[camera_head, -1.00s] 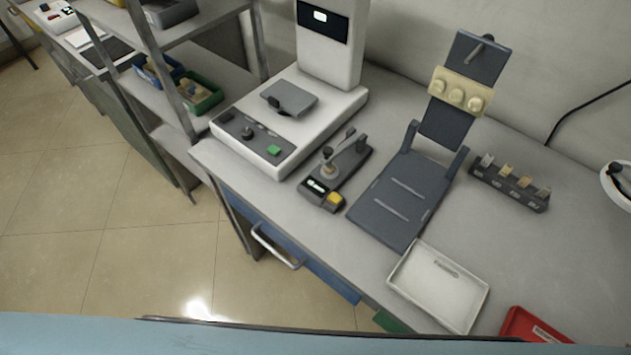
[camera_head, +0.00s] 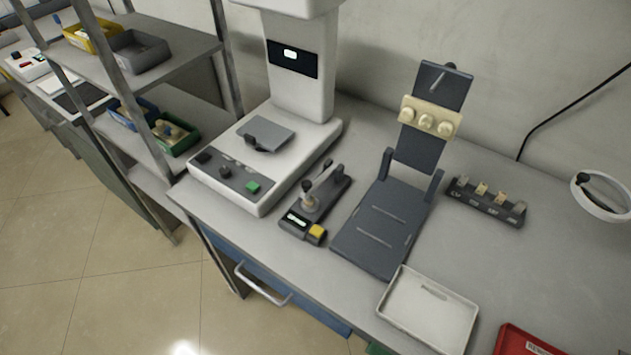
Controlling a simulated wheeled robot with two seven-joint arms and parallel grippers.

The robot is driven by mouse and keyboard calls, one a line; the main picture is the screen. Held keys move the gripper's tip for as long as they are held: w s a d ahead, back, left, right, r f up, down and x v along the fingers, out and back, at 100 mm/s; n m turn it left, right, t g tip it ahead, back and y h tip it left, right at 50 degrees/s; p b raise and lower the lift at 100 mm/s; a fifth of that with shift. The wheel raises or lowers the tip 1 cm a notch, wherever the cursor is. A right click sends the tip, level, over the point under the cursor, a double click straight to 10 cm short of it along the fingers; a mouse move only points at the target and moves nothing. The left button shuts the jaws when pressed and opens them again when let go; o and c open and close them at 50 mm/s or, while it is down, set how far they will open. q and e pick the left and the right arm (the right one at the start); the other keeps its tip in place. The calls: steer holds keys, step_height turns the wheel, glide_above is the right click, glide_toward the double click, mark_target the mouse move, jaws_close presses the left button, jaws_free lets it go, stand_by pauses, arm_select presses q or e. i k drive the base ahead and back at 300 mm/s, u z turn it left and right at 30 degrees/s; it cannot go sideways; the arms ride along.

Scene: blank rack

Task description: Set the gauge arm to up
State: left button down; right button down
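A small dark gauge device (camera_head: 291,231) sits on the grey bench, between the white machine and the dark hinged stand. It has a lit display and a yellow button (camera_head: 317,231) at its front end. A grey arm (camera_head: 325,178) runs from the raised rear post toward a dark-topped plunger (camera_head: 308,190) above the base. The arm looks low and slanted, but its exact position is hard to tell at this size. Neither of my grippers is in view.
A white machine (camera_head: 300,85) with a green button stands left of the gauge. A dark stand (camera_head: 385,228) holding a cream block (camera_head: 430,118) is to its right. A white tray (camera_head: 428,310), a red tray (camera_head: 522,343) and a slotted rack (camera_head: 487,204) lie farther right. Shelves are at left.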

mark_target(308, 187)
steer(key=z, duration=2.2)
steer(key=k, duration=0.85)
steer(key=u, duration=1.1)
steer(key=i, duration=0.5)
steer(key=z, duration=0.05)
